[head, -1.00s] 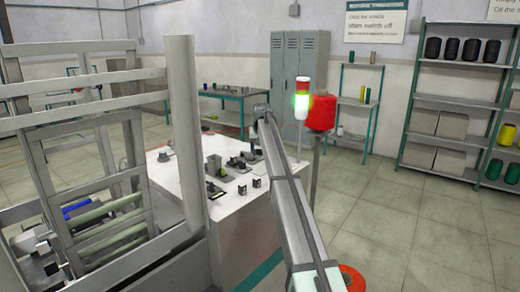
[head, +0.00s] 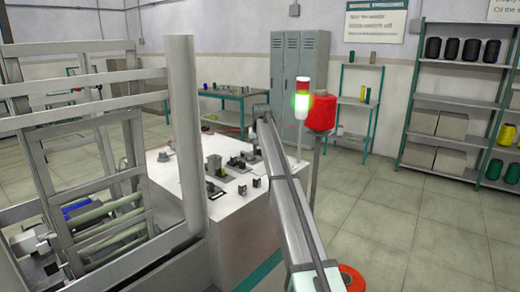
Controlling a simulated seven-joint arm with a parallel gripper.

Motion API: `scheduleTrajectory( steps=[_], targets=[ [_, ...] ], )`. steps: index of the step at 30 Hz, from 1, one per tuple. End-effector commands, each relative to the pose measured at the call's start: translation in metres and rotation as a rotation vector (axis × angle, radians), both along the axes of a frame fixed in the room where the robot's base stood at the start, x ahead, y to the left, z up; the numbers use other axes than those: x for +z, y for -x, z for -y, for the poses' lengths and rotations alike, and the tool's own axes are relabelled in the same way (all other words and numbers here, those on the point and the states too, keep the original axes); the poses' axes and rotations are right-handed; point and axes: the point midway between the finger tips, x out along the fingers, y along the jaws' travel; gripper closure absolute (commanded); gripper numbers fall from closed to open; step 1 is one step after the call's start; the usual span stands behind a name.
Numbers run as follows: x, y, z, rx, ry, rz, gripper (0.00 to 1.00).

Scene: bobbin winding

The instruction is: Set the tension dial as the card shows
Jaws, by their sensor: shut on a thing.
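My arm reaches from the bottom of the head view over a white machine top (head: 232,205). Its far end bends down at the back right of that top. My gripper (head: 251,153) is only partly visible there, dark and small, low beside the arm link. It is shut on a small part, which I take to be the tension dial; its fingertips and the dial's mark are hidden. Several small dark fittings stand on the top, with a grey-green upright block (head: 214,166) among them. I cannot make out the setting card.
A grey metal frame with rollers (head: 110,225) fills the left. A shelf rack (head: 455,103) is at the right. The floor on the right is mostly clear.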

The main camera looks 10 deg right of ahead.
Motion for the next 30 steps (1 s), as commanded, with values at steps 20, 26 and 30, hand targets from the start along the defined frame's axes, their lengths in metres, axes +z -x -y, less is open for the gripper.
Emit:
scheduleTrajectory(
  steps=[20, 26, 30],
  targets=[
    [0.0006, -0.0039, -0.0052, -0.569, 0.002, 0.001, 0.94],
    [0.0009, -0.0054, -0.0067, -0.759, 0.002, 0.001, 0.94],
    [0.0011, -0.0067, -0.0071, -0.893, 0.002, 0.001, 0.94]
  ],
)
